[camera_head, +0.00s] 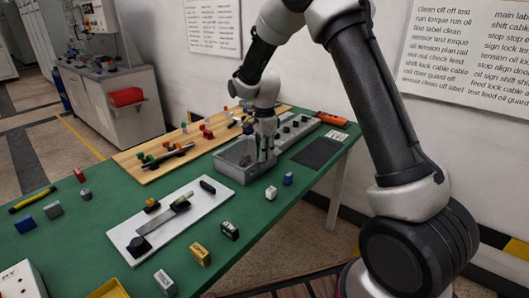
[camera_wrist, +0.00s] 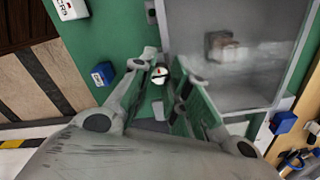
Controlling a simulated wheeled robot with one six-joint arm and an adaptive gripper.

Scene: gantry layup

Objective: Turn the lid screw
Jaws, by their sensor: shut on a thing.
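A grey box (camera_head: 229,168) stands on the green table near its middle. In the wrist view the box (camera_wrist: 182,30) fills the right side, and a brownish block shows blurred inside it. My gripper (camera_head: 265,155) points down at the right end of the box. In the wrist view my gripper (camera_wrist: 163,75) is shut on a small round white knob with a red and dark mark, which I take to be the lid screw (camera_wrist: 160,74). It sits between the fingertips, beside the box wall. The fingers hide its lower part and the screw cannot be made out in the head view.
A wooden board (camera_head: 150,172) with coloured pegs lies behind the box, and a white board (camera_head: 128,233) with a dark-handled part in front. A grey panel with knobs (camera_head: 298,129) and a black mat (camera_head: 317,153) lie right. Small blocks, such as a blue one (camera_wrist: 103,74), stand nearby.

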